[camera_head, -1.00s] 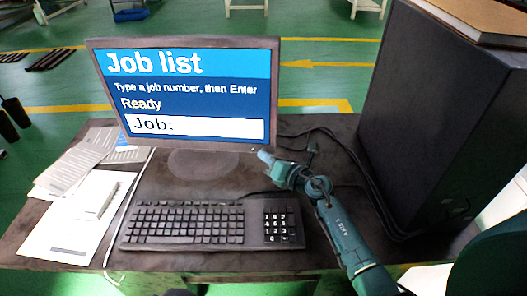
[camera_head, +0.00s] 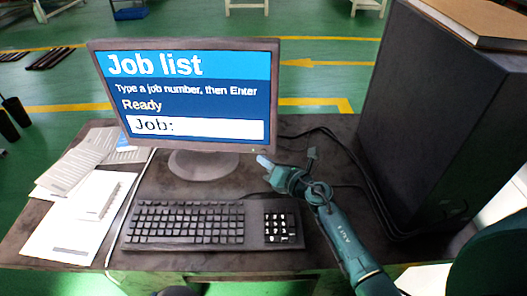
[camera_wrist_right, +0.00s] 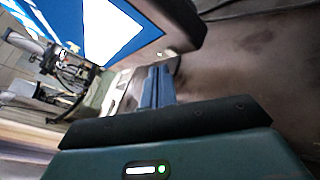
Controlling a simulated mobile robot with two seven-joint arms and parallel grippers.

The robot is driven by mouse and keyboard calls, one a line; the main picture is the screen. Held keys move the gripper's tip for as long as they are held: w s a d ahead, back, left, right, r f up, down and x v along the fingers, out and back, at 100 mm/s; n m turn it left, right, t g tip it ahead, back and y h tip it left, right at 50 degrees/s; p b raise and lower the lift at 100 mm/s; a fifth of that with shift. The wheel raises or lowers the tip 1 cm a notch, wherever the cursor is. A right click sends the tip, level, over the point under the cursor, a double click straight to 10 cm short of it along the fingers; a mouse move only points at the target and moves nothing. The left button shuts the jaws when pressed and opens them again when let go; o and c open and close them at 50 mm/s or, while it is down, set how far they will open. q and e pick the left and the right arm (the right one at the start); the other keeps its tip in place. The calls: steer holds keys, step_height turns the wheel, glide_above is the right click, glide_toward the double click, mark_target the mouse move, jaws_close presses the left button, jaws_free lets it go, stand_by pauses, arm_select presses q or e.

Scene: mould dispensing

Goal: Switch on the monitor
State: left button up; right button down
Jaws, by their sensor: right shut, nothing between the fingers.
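The monitor (camera_head: 185,95) stands on the desk in the head view. Its screen is lit and reads "Job list", "Type a job number, then Enter", "Ready" and "Job:". A small light shows at the lower right of its bezel. My right gripper (camera_head: 263,160) is shut and empty, just below the monitor's lower right corner, apart from the bezel as far as I can tell. In the right wrist view the shut fingers (camera_wrist_right: 157,88) point toward the underside of the monitor's bezel (camera_wrist_right: 185,20). My left gripper is not in view.
A keyboard with a number pad (camera_head: 210,225) lies in front of the monitor. A large dark computer case (camera_head: 430,120) stands at the right, with cables beside it. Papers (camera_head: 75,215) lie at the left. Bare desk shows around the monitor stand.

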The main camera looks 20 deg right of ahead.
steer(key=shift+s+a+p, duration=0.3)
steer(key=shift+s+p, duration=0.05)
steer(key=shift+s, duration=0.4)
steer(key=shift+s+a+p, duration=0.25)
steer(key=shift+s+p, duration=0.05)
steer(key=shift+s, duration=0.4)
steer(key=shift+s+a, duration=0.35)
steer(key=shift+s, duration=0.55)
